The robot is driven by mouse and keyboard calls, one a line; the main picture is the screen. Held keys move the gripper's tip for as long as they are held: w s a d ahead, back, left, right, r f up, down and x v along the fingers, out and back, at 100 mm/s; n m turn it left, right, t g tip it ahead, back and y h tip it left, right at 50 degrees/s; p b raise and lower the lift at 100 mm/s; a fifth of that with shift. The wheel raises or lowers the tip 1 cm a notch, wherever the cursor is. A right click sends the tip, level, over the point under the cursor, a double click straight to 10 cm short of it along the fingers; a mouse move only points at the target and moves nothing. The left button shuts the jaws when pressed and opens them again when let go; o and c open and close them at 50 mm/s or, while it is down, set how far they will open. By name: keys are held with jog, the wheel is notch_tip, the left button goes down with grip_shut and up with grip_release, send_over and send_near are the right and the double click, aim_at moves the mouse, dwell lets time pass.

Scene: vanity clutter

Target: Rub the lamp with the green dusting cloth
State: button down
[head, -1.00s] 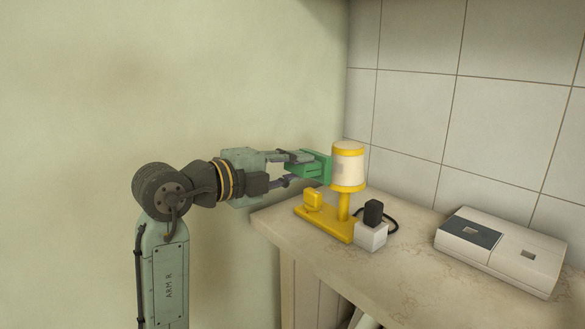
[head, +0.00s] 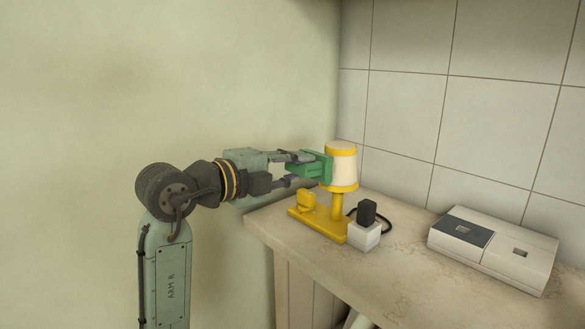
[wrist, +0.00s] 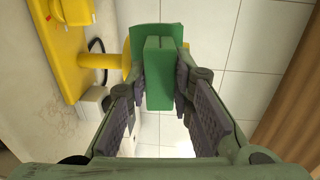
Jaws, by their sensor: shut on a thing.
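The lamp stands on the counter in the head view, with a cream shade (head: 343,168) banded in yellow on a yellow stem and flat base (head: 318,224). My gripper (head: 305,168) reaches in from the left at shade height. It is shut on the green dusting cloth (head: 322,167), which looks like a stiff green block with a wider pad. The pad overlaps the shade's left side and seems to be against it. In the wrist view the cloth (wrist: 159,75) sits between both fingers (wrist: 160,65). It hides most of the shade there; the yellow stem (wrist: 98,60) shows at left.
A white block with a black plug (head: 366,212) and dark cord sits right of the lamp base. A white and grey box (head: 493,250) lies farther right on the counter (head: 400,262). Tiled wall stands behind, plain wall at left. Counter between block and box is clear.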

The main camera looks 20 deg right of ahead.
jog(key=shift+s+d+b, duration=0.85)
jog(key=shift+s+d, duration=0.05)
jog(key=shift+s, duration=1.7)
jog(key=shift+w+a, duration=0.35)
jog(key=shift+w, duration=0.6)
jog(key=shift+w+a, duration=0.35)
jog(key=shift+w, duration=0.6)
jog(key=shift+w+a, duration=0.35)
jog(key=shift+w, duration=0.6)
jog(key=shift+v, duration=3)
jog(key=shift+a, duration=0.1)
jog(key=shift+v, duration=1.4)
